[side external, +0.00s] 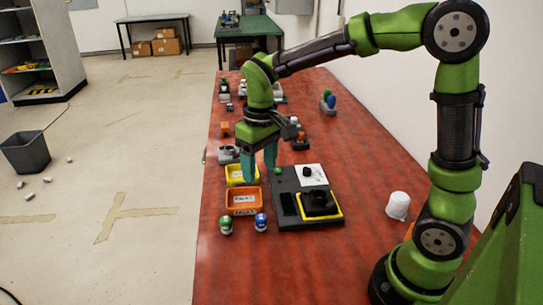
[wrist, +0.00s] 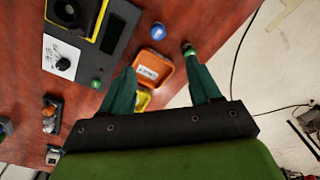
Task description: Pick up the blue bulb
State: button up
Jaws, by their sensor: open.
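The blue bulb (side external: 261,221) stands on the red table just in front of the orange tray (side external: 243,200), to the right of a green bulb (side external: 226,224). In the wrist view the blue bulb (wrist: 158,30) lies beyond my fingertips, and the green bulb (wrist: 189,50) is close to the right fingertip in the picture. My gripper (side external: 260,174) points down over the trays, behind the blue bulb in the side view. It is open with nothing between its fingers, and it also shows in the wrist view (wrist: 159,68).
A yellow tray (side external: 235,181) sits behind the orange one. A dark device (side external: 284,208) with a white panel (side external: 312,175) and a yellow-edged square stands to the right. A white cup (side external: 397,206) is further right. Several small items stand further back. The front table area is clear.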

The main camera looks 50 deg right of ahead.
aim_at(260, 217)
notch_tip(260, 217, down, 16)
jog(key=shift+w, duration=0.1)
jog(key=c, duration=1.1)
